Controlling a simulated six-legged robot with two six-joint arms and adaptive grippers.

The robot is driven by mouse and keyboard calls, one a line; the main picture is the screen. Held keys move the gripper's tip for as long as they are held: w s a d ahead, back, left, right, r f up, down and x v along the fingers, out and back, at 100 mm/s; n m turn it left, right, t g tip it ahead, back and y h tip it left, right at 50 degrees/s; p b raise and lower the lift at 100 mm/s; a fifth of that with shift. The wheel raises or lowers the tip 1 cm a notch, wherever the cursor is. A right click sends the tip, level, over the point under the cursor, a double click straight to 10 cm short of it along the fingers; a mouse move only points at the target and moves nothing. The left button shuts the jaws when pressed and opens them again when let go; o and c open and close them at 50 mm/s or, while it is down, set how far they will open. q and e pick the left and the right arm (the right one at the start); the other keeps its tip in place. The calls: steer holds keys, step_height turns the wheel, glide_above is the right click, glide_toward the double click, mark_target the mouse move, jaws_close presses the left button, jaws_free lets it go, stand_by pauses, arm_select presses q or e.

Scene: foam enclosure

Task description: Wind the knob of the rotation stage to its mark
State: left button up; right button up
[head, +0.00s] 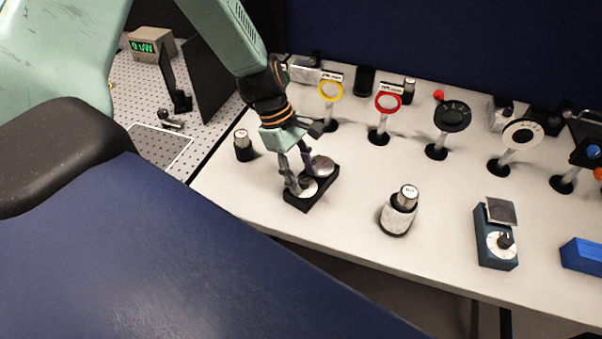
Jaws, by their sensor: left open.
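The rotation stage appears to be the low black block (318,196) on the white bench, left of the middle of the head view. It carries a round grey metal disc (322,164) at its far end and a pale round dial (309,190) at its near end. My left gripper (299,182) reaches down from above, open, with its fingertips at the dial end. The fingers hide any knob and mark there, so I cannot tell whether they touch it. My right gripper is not in view.
A white-banded cylinder (398,216) stands right of the block, and a small dark cylinder (243,146) left of it. A teal box (495,257) with a black knob is farther right. Post-mounted rings, including a red one (388,101), line the back. The bench between is clear.

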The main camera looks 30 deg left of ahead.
arm_select(q)
steer(key=shift+d, duration=0.1)
steer(key=shift+d+r, duration=0.1)
steer(key=shift+c, duration=1.3)
steer(key=c, duration=0.5)
jaws_close()
steer(key=shift+w+m+g+y+p, duration=0.2)
steer(key=shift+m+g, duration=0.35)
steer(key=shift+m, duration=0.85)
steer(key=shift+s+m+g+y+p, duration=0.1)
steer(key=shift+m+g+p, duration=0.35)
steer(key=shift+m, duration=0.95)
